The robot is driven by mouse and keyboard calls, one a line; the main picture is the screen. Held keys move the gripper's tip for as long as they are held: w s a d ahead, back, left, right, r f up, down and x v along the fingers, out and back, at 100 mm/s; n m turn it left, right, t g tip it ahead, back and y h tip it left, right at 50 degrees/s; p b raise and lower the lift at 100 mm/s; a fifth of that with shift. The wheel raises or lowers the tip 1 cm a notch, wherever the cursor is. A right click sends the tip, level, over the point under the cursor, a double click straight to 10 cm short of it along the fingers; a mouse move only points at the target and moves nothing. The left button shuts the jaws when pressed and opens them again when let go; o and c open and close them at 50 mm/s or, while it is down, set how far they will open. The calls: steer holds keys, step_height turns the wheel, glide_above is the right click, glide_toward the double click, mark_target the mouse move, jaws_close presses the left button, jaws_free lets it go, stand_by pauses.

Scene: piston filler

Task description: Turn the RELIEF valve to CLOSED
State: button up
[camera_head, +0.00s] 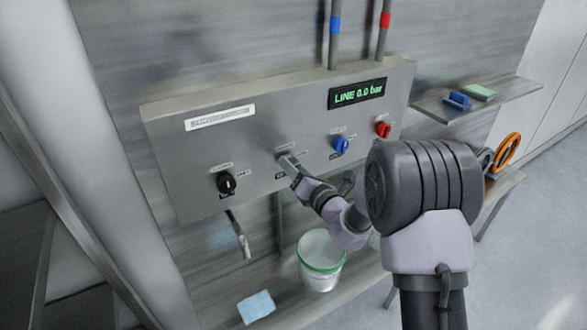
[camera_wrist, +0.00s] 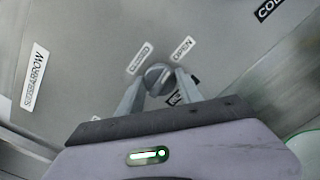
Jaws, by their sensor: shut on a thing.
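A grey round knob (camera_wrist: 157,75) sits on the panel between the two fingers of my gripper (camera_wrist: 159,82) in the wrist view. The fingers are shut on its sides. A label that appears to read CLOSED (camera_wrist: 139,58) is up and left of the knob, and an OPEN label (camera_wrist: 181,49) is up and right. A darker label (camera_wrist: 174,97) below is partly hidden by a finger, and I cannot read it. I cannot tell which way the knob points.
A black knob (camera_head: 227,183) is left of my gripper; a blue knob (camera_head: 340,145) and red knob (camera_head: 383,130) are right. The display (camera_head: 357,93) reads LINE 0.0 bar. Below are a spout (camera_head: 240,240), a green-rimmed bucket (camera_head: 320,276) and a blue cloth (camera_head: 257,306).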

steer(key=n+b, duration=1.2)
steer(key=n, duration=0.4)
steer(key=shift+f+b, duration=0.15)
steer(key=shift+b, duration=0.15)
steer(key=shift+n, duration=0.3)
steer(key=o, duration=1.4)
steer(key=shift+c, duration=0.2)
steer(key=p+v, duration=0.1)
steer(key=v, duration=1.6)
steer(key=shift+s+p, duration=0.25)
steer(key=shift+p, duration=0.1)
steer(key=shift+d, duration=0.15)
